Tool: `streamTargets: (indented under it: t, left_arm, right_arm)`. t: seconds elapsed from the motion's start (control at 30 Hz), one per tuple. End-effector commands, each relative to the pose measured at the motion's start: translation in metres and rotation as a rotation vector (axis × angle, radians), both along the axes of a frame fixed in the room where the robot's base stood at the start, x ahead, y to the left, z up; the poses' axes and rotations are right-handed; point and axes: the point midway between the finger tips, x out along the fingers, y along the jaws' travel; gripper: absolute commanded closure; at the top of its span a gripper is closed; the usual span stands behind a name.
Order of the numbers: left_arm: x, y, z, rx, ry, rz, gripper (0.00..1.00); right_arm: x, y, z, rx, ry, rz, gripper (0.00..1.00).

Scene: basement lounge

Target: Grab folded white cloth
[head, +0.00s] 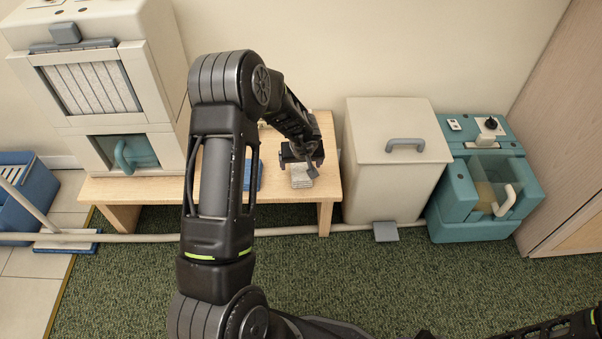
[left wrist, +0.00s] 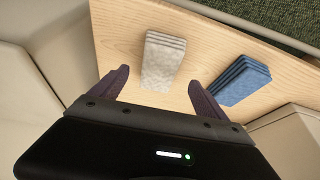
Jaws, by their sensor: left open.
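The folded white cloth (head: 300,173) lies on the wooden bench, toward its right end. In the left wrist view the cloth (left wrist: 163,62) is a light grey-white folded stack on the wood, just ahead of and between the fingers. My left gripper (head: 302,158) hangs over the bench close to the cloth and hides part of it in the head view. In the left wrist view the left gripper (left wrist: 157,90) is open, its two dark fingers spread wide with nothing held. My right gripper is not clearly seen; only part of my right arm shows at the lower right.
A folded blue cloth (head: 254,175) lies left of the white one on the bench (head: 325,150). A white cabinet-like machine (head: 100,80) stands at the bench's left. A lidded white bin (head: 395,160) and teal machine (head: 485,185) stand to the right.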

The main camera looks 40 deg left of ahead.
Motion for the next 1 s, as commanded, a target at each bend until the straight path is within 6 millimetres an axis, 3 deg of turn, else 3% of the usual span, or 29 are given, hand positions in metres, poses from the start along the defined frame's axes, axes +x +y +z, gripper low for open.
streamTargets:
  t: [0.3, 0.7, 1.0]
  left_arm:
    - [0.001, 0.000, -0.003, 0.000, 0.000, -0.001, 0.15]
    - [0.017, 0.011, -0.048, 0.001, 0.001, -0.002, 0.15]
    - [0.017, 0.012, -0.048, 0.000, 0.000, -0.001, 0.15]
  right_arm:
    - [0.001, 0.000, -0.002, 0.000, -0.002, -0.002, 0.64]
    - [0.008, -0.005, -0.036, -0.009, -0.015, -0.016, 0.64]
    - [0.008, -0.005, -0.034, -0.010, -0.016, -0.016, 0.64]
